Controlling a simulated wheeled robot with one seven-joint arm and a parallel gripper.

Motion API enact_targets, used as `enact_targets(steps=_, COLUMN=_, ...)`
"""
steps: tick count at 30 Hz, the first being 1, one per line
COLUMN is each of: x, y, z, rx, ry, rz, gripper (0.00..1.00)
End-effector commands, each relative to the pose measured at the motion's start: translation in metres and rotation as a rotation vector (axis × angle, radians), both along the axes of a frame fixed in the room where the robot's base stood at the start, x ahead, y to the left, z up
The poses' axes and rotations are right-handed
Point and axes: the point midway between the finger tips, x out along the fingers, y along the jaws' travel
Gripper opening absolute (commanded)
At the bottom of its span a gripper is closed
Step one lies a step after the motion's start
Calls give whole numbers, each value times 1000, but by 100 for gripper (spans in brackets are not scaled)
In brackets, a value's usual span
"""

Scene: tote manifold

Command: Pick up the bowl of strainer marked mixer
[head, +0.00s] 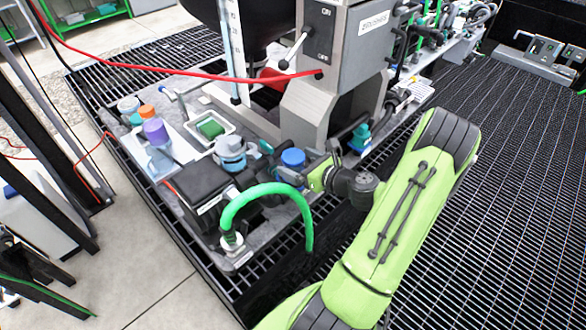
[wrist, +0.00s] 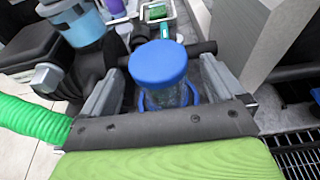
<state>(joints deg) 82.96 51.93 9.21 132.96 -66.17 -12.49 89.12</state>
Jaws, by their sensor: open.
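A strainer bowl with a round blue top (wrist: 160,66) and a clear, bluish body stands in the middle of the wrist view. Its blue top also shows in the head view (head: 292,158), on the dark pipework at the front of the machine. No "mixer" marking on it is readable. My gripper (wrist: 160,84) is open, with one grey finger to the left of the bowl and one to the right. The bowl stands between the fingers; I cannot tell whether they touch it. The bowl's lower end is partly hidden by the gripper's palm.
A green hose (head: 262,190) arches close to my gripper. A light-blue-topped vessel (head: 230,150) and a black box (head: 198,190) stand to the left. The grey machine column (head: 315,115) rises behind. A white tray with a green pad (head: 210,128) lies farther back.

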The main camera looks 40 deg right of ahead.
Motion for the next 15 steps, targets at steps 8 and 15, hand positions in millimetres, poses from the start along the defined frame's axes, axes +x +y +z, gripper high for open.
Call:
enact_targets(steps=8, x=25, y=1, z=-9, rx=-1, ry=1, rz=-1, gripper=96)
enact_targets(steps=15, x=25, y=1, z=-9, rx=-1, ry=1, rz=0, gripper=76)
